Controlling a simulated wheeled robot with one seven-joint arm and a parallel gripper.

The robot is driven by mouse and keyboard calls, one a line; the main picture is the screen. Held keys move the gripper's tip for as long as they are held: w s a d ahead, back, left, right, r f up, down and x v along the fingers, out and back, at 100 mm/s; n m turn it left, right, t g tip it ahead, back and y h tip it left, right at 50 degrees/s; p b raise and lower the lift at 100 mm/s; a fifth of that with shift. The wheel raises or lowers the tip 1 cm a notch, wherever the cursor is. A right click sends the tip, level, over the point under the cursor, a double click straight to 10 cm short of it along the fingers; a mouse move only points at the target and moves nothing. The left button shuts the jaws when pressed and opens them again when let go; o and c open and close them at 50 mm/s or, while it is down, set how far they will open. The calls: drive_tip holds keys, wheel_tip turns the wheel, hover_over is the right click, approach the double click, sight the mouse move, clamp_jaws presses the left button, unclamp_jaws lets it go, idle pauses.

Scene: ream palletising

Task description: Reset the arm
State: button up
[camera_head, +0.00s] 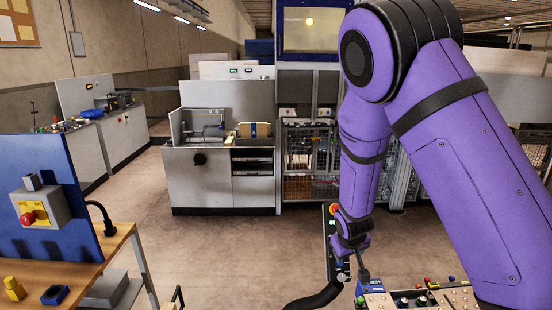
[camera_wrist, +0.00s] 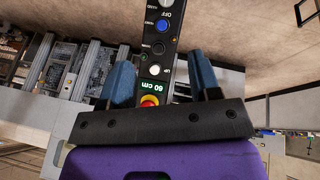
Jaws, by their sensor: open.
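My purple arm comes in from the upper right of the head view and hangs bent down to my gripper (camera_head: 361,279) at the lower middle. In the wrist view my gripper (camera_wrist: 161,65) has its two blue-grey fingers spread apart, with nothing held. A narrow black control strip (camera_wrist: 151,88) shows between and beyond the fingers, with blue, black and white buttons, a red knob and a display reading "60 cm". In the head view the control strip (camera_head: 331,245) stands just left of my gripper. Contact between them cannot be told.
A button panel (camera_head: 435,298) lies at the lower right, close to my gripper. A wooden table (camera_head: 118,243) with a blue board (camera_head: 60,190) and red emergency stop (camera_head: 29,217) stands at left. A grey cabinet (camera_head: 200,185) stands behind. The floor (camera_head: 225,255) between is largely clear.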

drive_tip(key=s+d+r+m+y, duration=0.15)
drive_tip(key=s+r, duration=0.25)
drive_tip(key=r, duration=0.4)
drive_tip(key=s+d+r, duration=0.2)
drive_tip(key=s+r, duration=0.2)
drive_tip(key=r, duration=0.4)
drive_tip(key=s+d+r+m+y, duration=0.1)
drive_tip(key=s+d+r, duration=0.1)
drive_tip(key=s+r, duration=0.35)
drive_tip(key=s+d+r, duration=0.1)
drive_tip(key=s+r, duration=0.5)
drive_tip(key=s, duration=0.3)
drive_tip(key=s+d+r, duration=0.2)
drive_tip(key=s+r, duration=0.4)
drive_tip(key=s, duration=0.3)
drive_tip(key=shift+r+m+t+h, duration=0.25)
drive_tip(key=shift+m+t+h, duration=0.05)
drive_tip(key=shift+m+h, duration=0.05)
drive_tip(key=shift+s, duration=0.1)
